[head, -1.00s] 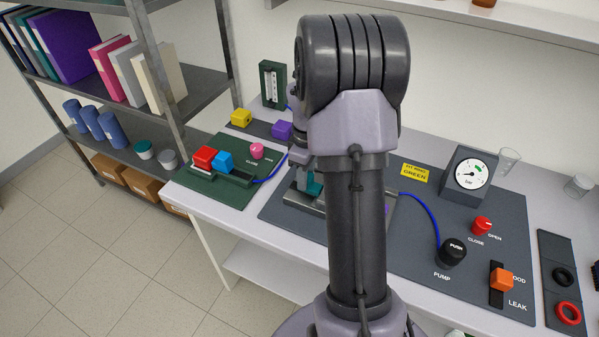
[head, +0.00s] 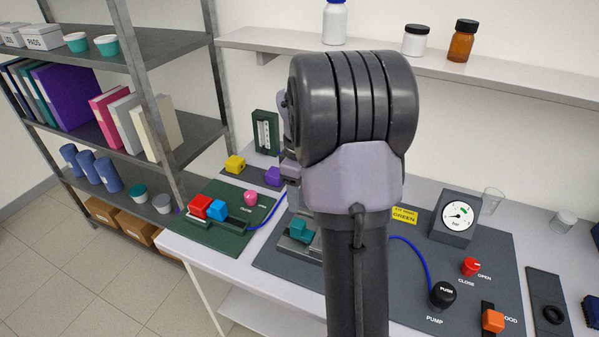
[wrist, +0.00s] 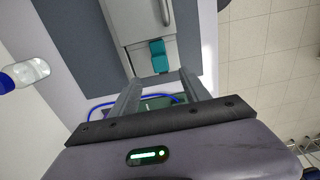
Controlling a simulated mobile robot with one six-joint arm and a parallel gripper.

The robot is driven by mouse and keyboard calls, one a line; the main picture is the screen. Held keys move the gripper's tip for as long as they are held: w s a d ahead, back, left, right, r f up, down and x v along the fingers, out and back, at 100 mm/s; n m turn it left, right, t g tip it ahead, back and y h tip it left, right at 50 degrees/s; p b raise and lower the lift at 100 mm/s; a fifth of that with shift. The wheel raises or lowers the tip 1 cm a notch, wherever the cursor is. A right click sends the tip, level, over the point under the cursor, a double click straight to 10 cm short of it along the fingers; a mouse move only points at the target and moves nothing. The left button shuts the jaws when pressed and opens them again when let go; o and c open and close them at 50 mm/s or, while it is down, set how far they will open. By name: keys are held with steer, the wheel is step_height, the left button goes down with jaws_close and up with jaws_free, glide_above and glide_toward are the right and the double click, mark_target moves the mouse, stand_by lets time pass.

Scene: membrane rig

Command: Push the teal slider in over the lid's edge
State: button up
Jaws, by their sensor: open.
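The teal slider (head: 301,231) sits at the left part of the grey metal rig, just left of my arm in the head view. In the wrist view the teal slider (wrist: 158,57) is a small block against the near part of the light grey lid (wrist: 131,27). My gripper (wrist: 160,77) is open, its two fingers spread apart. The slider appears just beyond the fingertips, between their lines, with nothing held. Whether a finger touches it I cannot tell. In the head view my arm hides the gripper and most of the rig.
A green board (head: 205,236) with red and blue blocks lies left of the rig. A black pump button (head: 442,293), red knob (head: 470,266), orange switch (head: 492,320) and gauge (head: 457,215) stand at right. A blue tube (head: 420,254) runs across the dark mat.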

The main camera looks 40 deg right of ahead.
step_height(320, 180, up, 6)
steer(key=shift+f+p, duration=0.15)
steer(key=shift+p, duration=0.5)
